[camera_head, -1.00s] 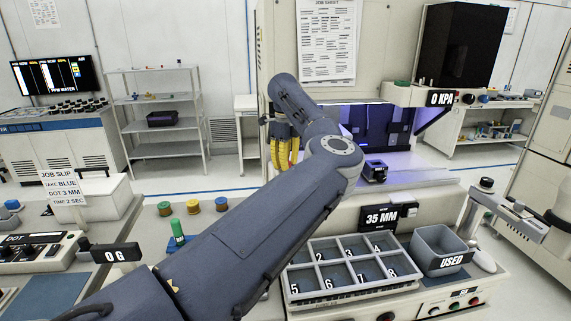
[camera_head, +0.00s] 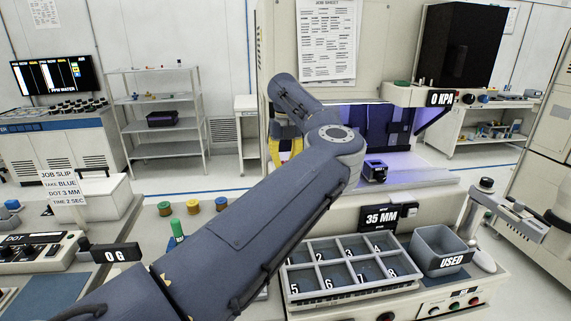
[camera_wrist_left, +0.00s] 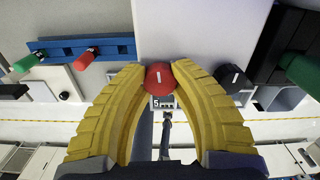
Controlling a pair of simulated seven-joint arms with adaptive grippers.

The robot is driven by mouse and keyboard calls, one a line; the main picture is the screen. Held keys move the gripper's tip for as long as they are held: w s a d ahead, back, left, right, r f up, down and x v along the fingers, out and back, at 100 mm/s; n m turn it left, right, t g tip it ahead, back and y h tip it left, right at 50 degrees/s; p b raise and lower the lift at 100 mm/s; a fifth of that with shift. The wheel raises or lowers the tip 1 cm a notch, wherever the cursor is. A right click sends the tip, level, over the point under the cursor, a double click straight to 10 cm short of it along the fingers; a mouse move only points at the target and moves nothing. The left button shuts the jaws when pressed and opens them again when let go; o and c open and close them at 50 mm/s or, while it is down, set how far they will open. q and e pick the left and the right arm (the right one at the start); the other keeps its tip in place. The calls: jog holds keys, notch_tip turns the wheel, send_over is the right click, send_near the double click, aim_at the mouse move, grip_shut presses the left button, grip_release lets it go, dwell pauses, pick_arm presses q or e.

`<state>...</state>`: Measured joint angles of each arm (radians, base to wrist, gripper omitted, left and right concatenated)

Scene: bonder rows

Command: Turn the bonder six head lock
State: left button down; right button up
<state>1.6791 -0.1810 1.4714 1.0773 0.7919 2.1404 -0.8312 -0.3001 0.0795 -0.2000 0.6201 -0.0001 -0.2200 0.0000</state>
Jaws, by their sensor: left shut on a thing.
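In the left wrist view, my left gripper (camera_wrist_left: 160,75) has two curved yellow fingers, shut on a round red knob (camera_wrist_left: 159,80) on a pale panel. A small plate (camera_wrist_left: 163,103) that seems to read 5 sits just below this knob. My right gripper is not in view.
In the wrist view, a blue rail (camera_wrist_left: 62,50) with red and green handles lies left, and a green handle (camera_wrist_left: 302,72) lies right. In the head view, a numbered tray (camera_head: 350,291) and a grey USED bin (camera_head: 440,243) stand in front of the machine.

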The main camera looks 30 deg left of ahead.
pick_arm(q)
jog(key=shift+m, duration=0.4)
jog(key=c, duration=1)
grip_release()
jog(key=shift+r, duration=0.1)
notch_tip(320, 180, up, 12)
dwell(0.3)
